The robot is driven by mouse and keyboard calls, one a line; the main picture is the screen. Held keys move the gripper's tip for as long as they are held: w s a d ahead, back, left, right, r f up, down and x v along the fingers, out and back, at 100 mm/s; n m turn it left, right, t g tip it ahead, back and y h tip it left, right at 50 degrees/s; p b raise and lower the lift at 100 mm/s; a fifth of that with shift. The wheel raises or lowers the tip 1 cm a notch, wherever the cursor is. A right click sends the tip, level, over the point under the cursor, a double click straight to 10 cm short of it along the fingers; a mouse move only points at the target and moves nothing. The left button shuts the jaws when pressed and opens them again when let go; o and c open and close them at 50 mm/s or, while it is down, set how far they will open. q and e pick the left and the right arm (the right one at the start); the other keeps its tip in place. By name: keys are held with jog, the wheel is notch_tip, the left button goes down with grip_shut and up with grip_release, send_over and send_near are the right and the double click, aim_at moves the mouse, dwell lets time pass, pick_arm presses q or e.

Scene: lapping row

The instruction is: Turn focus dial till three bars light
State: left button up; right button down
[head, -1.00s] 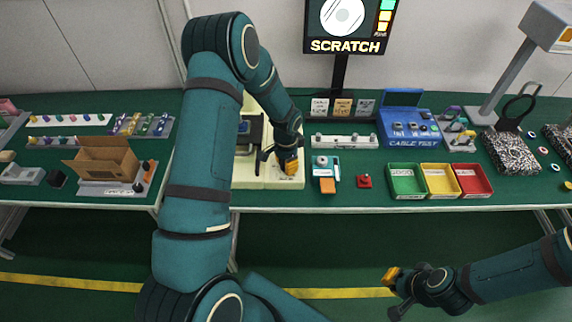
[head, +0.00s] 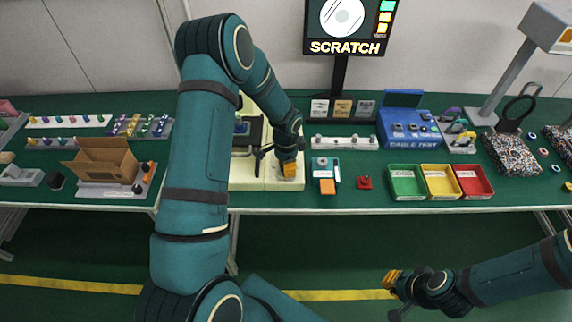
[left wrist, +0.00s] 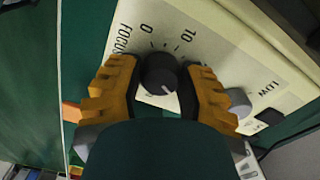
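The focus dial (left wrist: 160,73) is a round black knob with a white mark, on a cream panel printed FOCUS, 0 and 10 in the left wrist view. My left gripper (left wrist: 158,88) has its orange fingers on both sides of the dial, dark pads close against it, and appears shut on it. In the head view the left gripper (head: 288,168) is at the front right of the cream machine (head: 265,184) and hides the dial. The screen (head: 345,46) reads SCRATCH, with a green block and two orange-yellow blocks visible at right; its top is cut off.
My right gripper (head: 392,292) hangs in front of the table; its finger gap is unclear. A teal box (head: 325,163) and a red button (head: 364,182) sit right of the machine. Green (head: 405,193), yellow (head: 441,193) and red (head: 474,193) bins follow along the front edge.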

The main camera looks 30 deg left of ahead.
pick_arm(q)
jog(key=o, duration=0.3)
jog(key=shift+o, duration=0.2)
jog(key=shift+r, duration=0.1)
notch_tip(320, 180, up, 12)
dwell(0.6)
jog(key=s+d+f+n+h, duration=0.1)
jog(key=d+f, duration=0.2)
jog(key=d, duration=0.1)
jog(key=s+d+f+n+h, duration=0.1)
jog(key=s+d+f, duration=0.1)
jog(key=d+f, duration=0.1)
jog(key=s+d+f+n, duration=0.1)
jog(key=s+d+f, duration=0.1)
jog(key=d, duration=0.4)
jog(key=shift+s+f+n+t+h, duration=0.15)
jog(key=shift+f+h, duration=0.05)
jog(key=shift+f, duration=0.25)
jog(key=shift+s+f+n+t+h, duration=0.1)
jog(key=shift+f+n+t+h, duration=0.1)
jog(key=shift+f, duration=0.2)
jog(key=s+d+f+n+t+h, duration=0.1)
jog(key=s+d+f+n, duration=0.4)
jog(key=s+d, duration=0.4)
jog(key=shift+s+n, duration=0.65)
jog(key=shift+s, duration=0.5)
